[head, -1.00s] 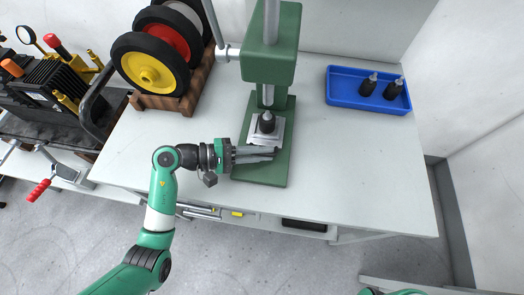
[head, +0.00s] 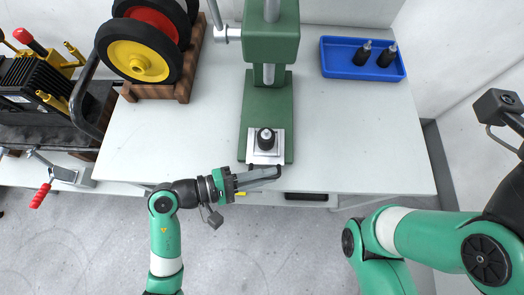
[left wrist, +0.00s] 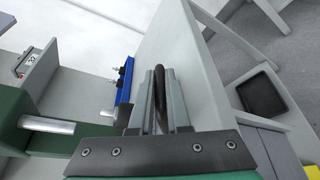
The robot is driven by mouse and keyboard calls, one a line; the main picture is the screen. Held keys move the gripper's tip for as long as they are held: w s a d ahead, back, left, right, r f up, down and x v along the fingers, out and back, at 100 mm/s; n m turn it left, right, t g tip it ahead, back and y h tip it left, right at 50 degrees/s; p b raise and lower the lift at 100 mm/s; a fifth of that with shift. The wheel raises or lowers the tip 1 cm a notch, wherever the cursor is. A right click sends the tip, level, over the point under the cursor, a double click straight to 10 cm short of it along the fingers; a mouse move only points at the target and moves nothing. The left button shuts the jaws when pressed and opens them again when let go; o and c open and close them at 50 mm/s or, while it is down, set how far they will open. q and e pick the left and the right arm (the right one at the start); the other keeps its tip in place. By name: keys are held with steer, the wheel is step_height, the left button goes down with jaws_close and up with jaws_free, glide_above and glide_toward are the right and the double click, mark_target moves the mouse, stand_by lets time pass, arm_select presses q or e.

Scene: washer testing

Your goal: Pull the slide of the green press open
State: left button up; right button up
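The green press (head: 271,42) stands at the back middle of the table in the head view. Its slide (head: 265,157), a pale metal plate carrying a black part (head: 266,139), lies at the front of the green base (head: 263,103). My left gripper (head: 266,178) is in front of the slide, level with the table's front edge. In the left wrist view, its fingers are closed around a dark handle (left wrist: 160,98). The fingers hide much of this handle in the head view. My right arm enters at the right, but its gripper is out of the picture.
A blue tray (head: 345,72) with two black parts stands at the back right. Wheels on a wooden rack (head: 189,82) stand left of the press.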

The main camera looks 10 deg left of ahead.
arm_select(q)
steer(key=o, duration=0.4)
steer(key=shift+o, duration=0.2)
steer(key=p+v, duration=0.1)
steer(key=v, duration=1)
steer(key=shift+a+p, duration=0.3)
steer(key=shift+s, duration=0.15)
